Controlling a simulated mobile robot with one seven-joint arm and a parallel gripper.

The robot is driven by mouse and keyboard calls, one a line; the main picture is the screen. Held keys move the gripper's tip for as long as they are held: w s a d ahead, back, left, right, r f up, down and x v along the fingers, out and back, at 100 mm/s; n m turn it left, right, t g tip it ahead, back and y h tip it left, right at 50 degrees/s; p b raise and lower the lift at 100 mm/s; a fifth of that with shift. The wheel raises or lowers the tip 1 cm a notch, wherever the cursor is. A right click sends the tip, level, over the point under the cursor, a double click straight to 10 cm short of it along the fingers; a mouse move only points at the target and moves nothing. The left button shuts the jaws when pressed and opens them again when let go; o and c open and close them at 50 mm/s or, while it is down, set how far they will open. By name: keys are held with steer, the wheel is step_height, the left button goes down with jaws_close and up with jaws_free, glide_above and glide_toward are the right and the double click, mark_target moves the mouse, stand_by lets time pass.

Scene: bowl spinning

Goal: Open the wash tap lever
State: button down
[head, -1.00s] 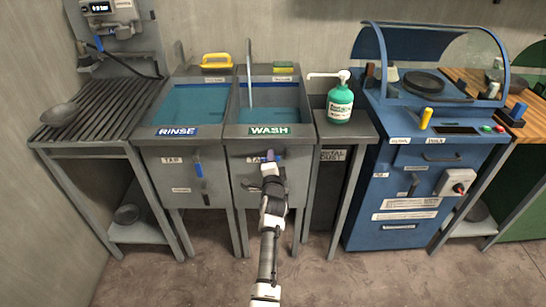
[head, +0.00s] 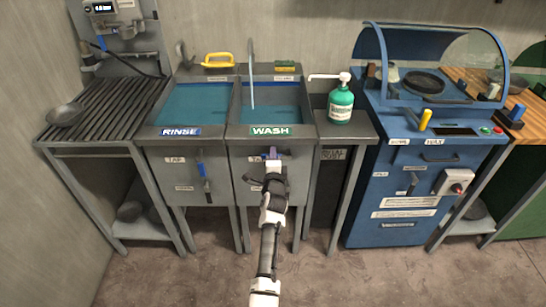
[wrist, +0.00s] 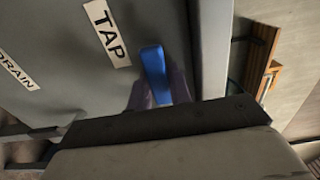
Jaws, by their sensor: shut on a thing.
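The wash tap lever is a small blue handle (wrist: 153,73) beside the TAP label in the wrist view. My gripper (wrist: 160,90) is shut on it, with one dark finger on each side. In the head view my gripper (head: 272,158) is at the upper front of the WASH sink cabinet (head: 298,160), just below the WASH sign (head: 270,131). It largely hides the lever there. A thin wash spout (head: 251,70) stands over the wash basin, which holds blue water (head: 280,113).
The RINSE sink (head: 180,132) with its own blue tap lever (head: 201,169) is to the left. A green soap bottle (head: 340,103) stands right of the wash basin. A blue machine (head: 400,180) is further right. The floor in front is clear.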

steer(key=c, duration=1.5)
jaws_free()
steer(key=shift+w+r, duration=0.1)
steer(key=shift+r, duration=0.15)
steer(key=shift+c, duration=0.2)
steer(key=shift+o, duration=1.3)
steer(key=shift+f, duration=0.1)
steer(key=s, duration=1.4)
